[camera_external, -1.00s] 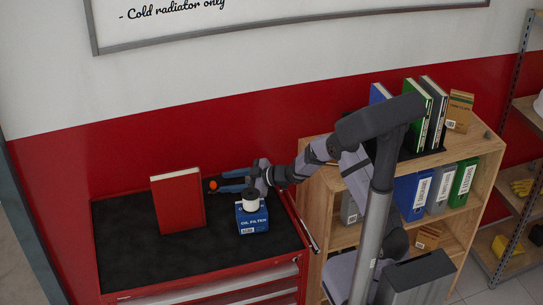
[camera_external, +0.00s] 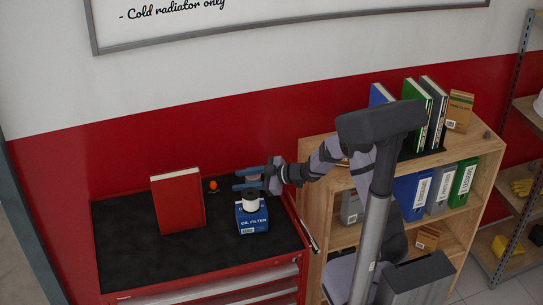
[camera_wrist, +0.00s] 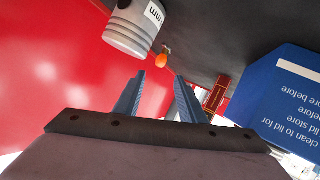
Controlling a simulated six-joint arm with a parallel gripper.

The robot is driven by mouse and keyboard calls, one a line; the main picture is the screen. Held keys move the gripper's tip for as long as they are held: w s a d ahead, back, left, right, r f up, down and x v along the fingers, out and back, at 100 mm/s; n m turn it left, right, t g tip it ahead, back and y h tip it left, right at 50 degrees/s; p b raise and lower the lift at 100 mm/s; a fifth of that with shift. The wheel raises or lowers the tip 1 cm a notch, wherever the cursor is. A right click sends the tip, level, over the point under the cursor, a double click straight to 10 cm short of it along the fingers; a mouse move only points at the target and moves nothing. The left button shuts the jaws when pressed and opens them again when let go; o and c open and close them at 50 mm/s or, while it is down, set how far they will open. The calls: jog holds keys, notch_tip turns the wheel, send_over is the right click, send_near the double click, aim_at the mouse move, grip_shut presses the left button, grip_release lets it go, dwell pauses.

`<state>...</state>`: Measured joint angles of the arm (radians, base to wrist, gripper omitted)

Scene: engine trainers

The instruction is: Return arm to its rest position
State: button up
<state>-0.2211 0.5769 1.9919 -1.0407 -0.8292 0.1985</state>
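A red book (camera_external: 178,203) stands upright on the cabinet top. A small orange item (camera_external: 213,185) lies behind it. A grey labelled cylinder (camera_wrist: 135,25) stands in the wrist view. The wooden shelf (camera_external: 473,151) holds several binders.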

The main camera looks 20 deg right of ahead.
jog(key=w+d+r, duration=0.1)
jog(key=d+r+m+t+h+p, duration=0.1)
jog(key=d, duration=0.1)
jog(key=w+d+r+m+h, duration=0.1)
jog(key=shift+w+d+r+t, duration=0.1)
jog(key=shift+w+d+t, duration=0.15)
jog(key=shift+w+t, duration=0.1)
jog(key=w+d+r+m+t+h+p, duration=0.15)
jog(key=d+r+m+h+p, duration=0.4)
jog(key=d, duration=0.85)
jog(key=s+d+r+m+g+h+p, duration=0.1)
jog(key=s+d+r+m+g+h, duration=0.1)
jog(key=s+d+r+m+h, duration=0.35)
jog(key=s+d+f+g, duration=0.1)
jog(key=s, duration=0.2)
jog(key=s+d+f+g+y, duration=0.1)
jog(key=s+d+f, duration=0.1)
jog(key=s, duration=0.1)
jog(key=s+d+f+m, duration=0.1)
jog(key=s, duration=0.2)
jog(key=shift+s+d+f+g+b, duration=0.3)
jog(key=shift+s+d+f+g, duration=0.1)
jog(key=s+a+f+m+g+b, duration=0.1)
jog(key=s+f+g+b, duration=0.5)
jog(key=s+f, duration=0.9)
jog(key=shift+s+f+y+b, duration=0.25)
jog(key=shift+s+b, duration=0.25)
jog(key=shift+s, duration=0.85)
